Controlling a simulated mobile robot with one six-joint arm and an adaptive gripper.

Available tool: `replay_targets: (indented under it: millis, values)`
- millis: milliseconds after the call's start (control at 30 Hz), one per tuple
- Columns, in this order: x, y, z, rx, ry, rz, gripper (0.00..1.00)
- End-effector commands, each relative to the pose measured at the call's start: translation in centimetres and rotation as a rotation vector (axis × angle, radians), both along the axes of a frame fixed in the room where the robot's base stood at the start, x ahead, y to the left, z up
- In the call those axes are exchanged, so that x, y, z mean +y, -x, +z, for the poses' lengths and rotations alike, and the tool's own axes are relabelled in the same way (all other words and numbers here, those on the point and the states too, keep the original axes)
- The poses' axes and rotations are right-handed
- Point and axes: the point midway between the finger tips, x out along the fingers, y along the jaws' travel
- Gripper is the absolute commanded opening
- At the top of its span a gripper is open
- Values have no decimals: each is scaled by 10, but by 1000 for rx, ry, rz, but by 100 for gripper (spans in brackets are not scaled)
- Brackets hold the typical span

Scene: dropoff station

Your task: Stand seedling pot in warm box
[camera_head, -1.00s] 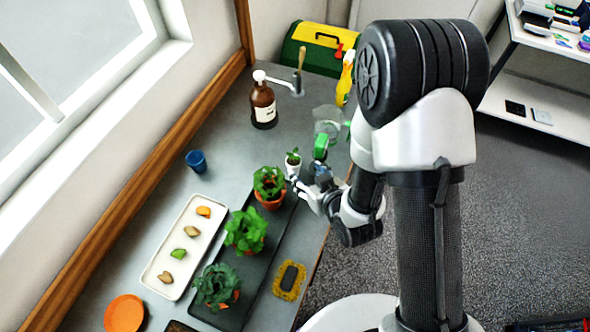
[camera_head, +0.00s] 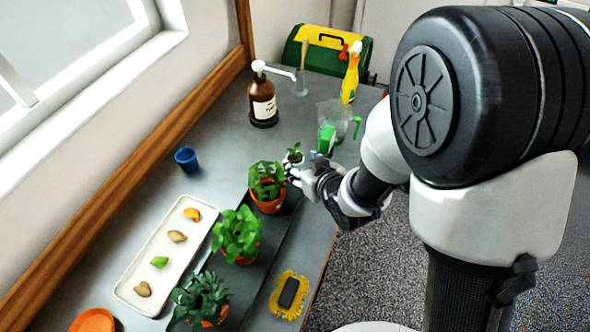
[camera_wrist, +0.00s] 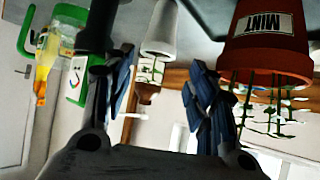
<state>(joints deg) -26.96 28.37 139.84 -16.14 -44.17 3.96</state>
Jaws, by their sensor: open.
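The seedling pot (camera_head: 294,157) is a small pale pot with a small green seedling, standing near the table's right edge behind the potted plants. My gripper (camera_head: 300,174) is right at its front side, and its fingers partly hide the pot. In the wrist view, which looks upside down, the white seedling pot (camera_wrist: 160,28) shows between the two spread blue-grey fingers of my gripper (camera_wrist: 162,85). The gripper is open; I cannot tell whether a finger touches the pot. I cannot pick out a warm box with certainty.
A terracotta pot marked MINT (camera_wrist: 268,45) is close beside my gripper. Potted plants (camera_head: 237,235) stand in a dark tray. A clear jug (camera_head: 338,120), brown pump bottle (camera_head: 262,100), yellow spray bottle (camera_head: 350,75) and green-yellow box (camera_head: 325,48) stand behind. A blue cup (camera_head: 187,159) is left.

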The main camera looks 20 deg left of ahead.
Motion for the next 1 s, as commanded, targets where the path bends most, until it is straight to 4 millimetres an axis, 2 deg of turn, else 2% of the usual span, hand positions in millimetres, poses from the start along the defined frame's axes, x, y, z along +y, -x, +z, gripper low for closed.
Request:
replay_targets:
  millis: [100, 333, 600, 967, 1000]
  values:
    - [11, -13, -13, 0, -1, 1, 52]
    - [19, -23, -22, 0, 0, 0, 52]
    - [35, -46, -50, -1, 0, 1, 52]
    - [41, -53, -53, -1, -1, 0, 52]
    - [41, -53, -53, -1, -1, 0, 49]
